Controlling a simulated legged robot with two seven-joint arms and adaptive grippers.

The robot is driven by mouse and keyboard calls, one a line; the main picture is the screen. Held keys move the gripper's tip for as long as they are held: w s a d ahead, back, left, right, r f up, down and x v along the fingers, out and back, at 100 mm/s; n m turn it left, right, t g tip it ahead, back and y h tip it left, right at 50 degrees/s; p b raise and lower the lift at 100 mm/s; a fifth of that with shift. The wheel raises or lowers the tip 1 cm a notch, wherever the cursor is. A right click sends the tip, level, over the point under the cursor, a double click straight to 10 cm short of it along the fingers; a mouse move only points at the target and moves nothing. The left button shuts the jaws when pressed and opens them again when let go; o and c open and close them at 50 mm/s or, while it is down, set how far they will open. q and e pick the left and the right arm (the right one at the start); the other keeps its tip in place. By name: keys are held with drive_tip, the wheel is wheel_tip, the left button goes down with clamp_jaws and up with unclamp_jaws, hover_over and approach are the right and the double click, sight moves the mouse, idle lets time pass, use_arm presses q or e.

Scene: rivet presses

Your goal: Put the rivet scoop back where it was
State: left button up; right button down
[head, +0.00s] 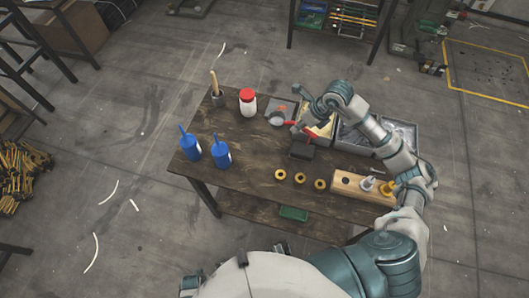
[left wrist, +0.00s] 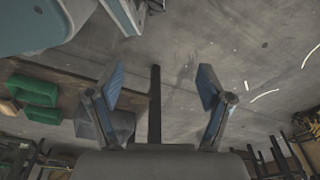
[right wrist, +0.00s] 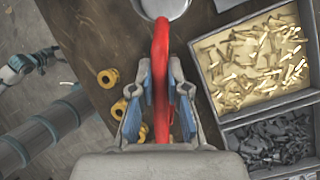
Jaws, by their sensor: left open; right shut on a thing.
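The rivet scoop has a red handle (right wrist: 161,85) and a round metal bowl (right wrist: 165,6), cut off by the top edge of the right wrist view. In the head view the scoop's bowl (head: 277,119) is over the back of the workbench, just left of the bins. My right gripper (right wrist: 160,95) is shut on the red handle. Whether the scoop touches the bench is unclear. A grey patch with a red mark (head: 281,107) lies just behind the bowl. My left gripper (left wrist: 160,90) is open and empty, away from the scoop.
A bin of brass rivets (right wrist: 255,55) and a bin of dark rivets (right wrist: 280,140) adjoin the scoop. A red-capped white bottle (head: 248,106), blue bottles (head: 221,155), yellow rings (head: 300,178) and a wooden block (head: 352,184) stand on the workbench (head: 250,172). The bench's middle left is clear.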

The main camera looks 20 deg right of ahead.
drive_tip(key=s+a+f, duration=0.1)
drive_tip(key=a, duration=0.3)
drive_tip(key=s+a+f, duration=0.1)
drive_tip(key=a+f, duration=0.1)
drive_tip(key=a, duration=0.2)
drive_tip(key=s+a+f+p, duration=0.1)
drive_tip(key=a+f, duration=0.1)
drive_tip(key=a, duration=0.2)
drive_tip(key=shift+s+a, duration=0.25)
drive_tip(key=shift+a, duration=0.15)
drive_tip(key=c, duration=1.6)
unclamp_jaws()
drive_tip(key=shift+d+f, duration=0.25)
drive_tip(key=shift+d, duration=0.45)
drive_tip(key=o, duration=0.4)
drive_tip(key=shift+o, duration=0.2)
drive_tip(key=shift+a+r, duration=0.1)
drive_tip(key=shift+a, duration=0.4)
drive_tip(key=shift+a+r, duration=0.1)
drive_tip(key=shift+a, duration=0.25)
use_arm(q)
drive_tip(key=s+f, duration=0.2)
drive_tip(key=s+a+f+p, duration=0.1)
drive_tip(key=s, duration=0.1)
drive_tip(key=shift+s+f, duration=0.15)
drive_tip(key=shift+f, duration=0.25)
use_arm(e)
drive_tip(key=v, duration=1.2)
drive_tip(key=shift+d+r, duration=0.15)
drive_tip(key=shift+r, duration=0.1)
